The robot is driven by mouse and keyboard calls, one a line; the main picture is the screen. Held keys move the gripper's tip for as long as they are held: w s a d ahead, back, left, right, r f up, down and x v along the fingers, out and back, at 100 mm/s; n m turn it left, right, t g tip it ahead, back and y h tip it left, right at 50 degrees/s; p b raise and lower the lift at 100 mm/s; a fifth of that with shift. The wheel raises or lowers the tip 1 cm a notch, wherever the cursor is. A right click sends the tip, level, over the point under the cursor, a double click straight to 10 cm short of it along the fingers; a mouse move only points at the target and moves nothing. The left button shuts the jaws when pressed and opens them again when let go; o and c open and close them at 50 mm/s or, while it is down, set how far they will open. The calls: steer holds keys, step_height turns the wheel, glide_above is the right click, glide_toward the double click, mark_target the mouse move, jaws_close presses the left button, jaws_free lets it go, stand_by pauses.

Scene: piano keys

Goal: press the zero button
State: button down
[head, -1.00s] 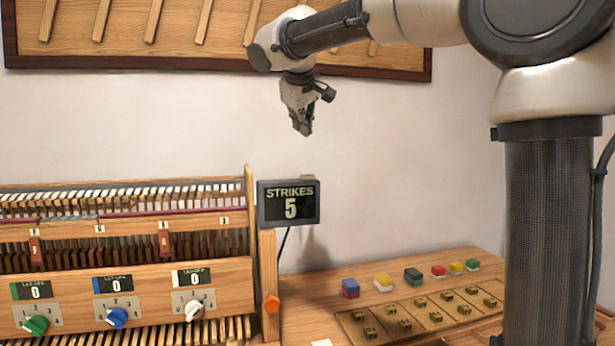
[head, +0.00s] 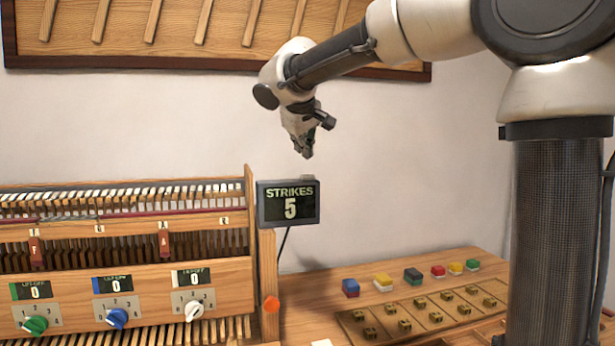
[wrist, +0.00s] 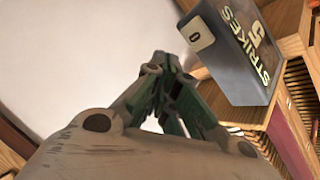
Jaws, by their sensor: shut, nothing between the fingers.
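The zero button is a pale block marked 0 (wrist: 197,36) on the top of the dark strikes display (wrist: 237,75) in the wrist view. In the head view the display (head: 289,219) reads STRIKES 5, and only a small pale edge of the button (head: 308,179) shows above it. My gripper (head: 307,154) is shut and empty, pointing down just above the display. In the wrist view its closed fingertips (wrist: 160,64) appear to the left of the button, with a gap between. The exact depth between them is hard to tell.
A wooden keyboard frame (head: 200,268) with several dials stands left of the display. An orange knob (head: 271,305) sits on its post. Several coloured blocks (head: 413,275) and a brass-fitted panel (head: 425,317) lie on the bench at right.

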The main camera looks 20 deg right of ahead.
steer(key=shift+f, duration=1.3)
steer(key=shift+f, duration=0.15)
stand_by(0.4)
steer(key=shift+f, duration=0.3)
steer(key=shift+f, duration=0.4)
stand_by(0.5)
stand_by(0.4)
steer(key=shift+r, duration=0.85)
steer(key=shift+r, duration=2.5)
